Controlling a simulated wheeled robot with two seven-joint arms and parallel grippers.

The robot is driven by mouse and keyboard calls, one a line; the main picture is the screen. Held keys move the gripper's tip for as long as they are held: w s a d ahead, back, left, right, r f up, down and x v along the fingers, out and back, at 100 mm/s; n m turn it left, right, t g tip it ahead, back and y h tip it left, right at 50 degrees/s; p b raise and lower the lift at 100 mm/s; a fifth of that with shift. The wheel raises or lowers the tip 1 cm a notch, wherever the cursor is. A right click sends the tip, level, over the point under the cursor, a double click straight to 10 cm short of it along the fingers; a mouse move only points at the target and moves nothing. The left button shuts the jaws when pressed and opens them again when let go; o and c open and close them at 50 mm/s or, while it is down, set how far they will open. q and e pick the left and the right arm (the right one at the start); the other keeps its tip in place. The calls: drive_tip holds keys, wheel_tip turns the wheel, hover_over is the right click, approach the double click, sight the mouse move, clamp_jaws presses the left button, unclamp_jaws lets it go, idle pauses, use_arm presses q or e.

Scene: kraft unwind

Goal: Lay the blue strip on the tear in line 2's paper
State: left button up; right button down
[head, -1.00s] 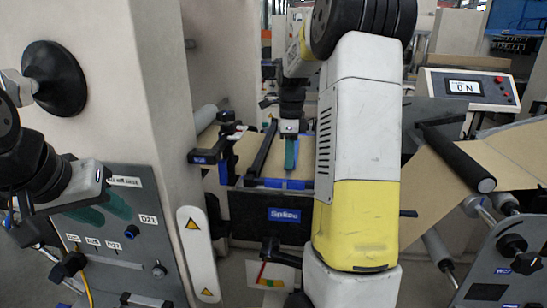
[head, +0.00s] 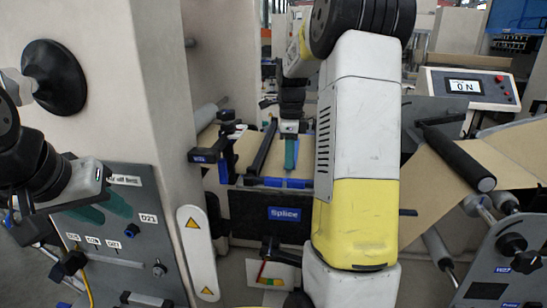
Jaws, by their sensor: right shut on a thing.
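My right gripper (head: 290,154) points down over the splice table, its teal fingers close together and shut. A blue strip-like piece (head: 297,183) shows just under its fingertips at the table's front edge. I cannot clearly make out the grip or whether strip and paper touch. Brown paper (head: 247,151) lies on the table. No tear can be made out; my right arm hides the table's right side. My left gripper (head: 101,209) is at the far left in front of a grey panel, its teal fingers apart, holding nothing visible.
A black bar (head: 263,150) crosses the paper left of my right gripper. A dark front plate labelled "Splice" (head: 284,214) hangs below. A tall beige machine wall (head: 150,100) stands between my grippers. At right are a black roller (head: 458,158) and a display reading "ON" (head: 464,87).

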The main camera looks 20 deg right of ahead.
drive_tip(key=c, duration=1.3)
unclamp_jaws()
drive_tip(key=shift+c, duration=0.2)
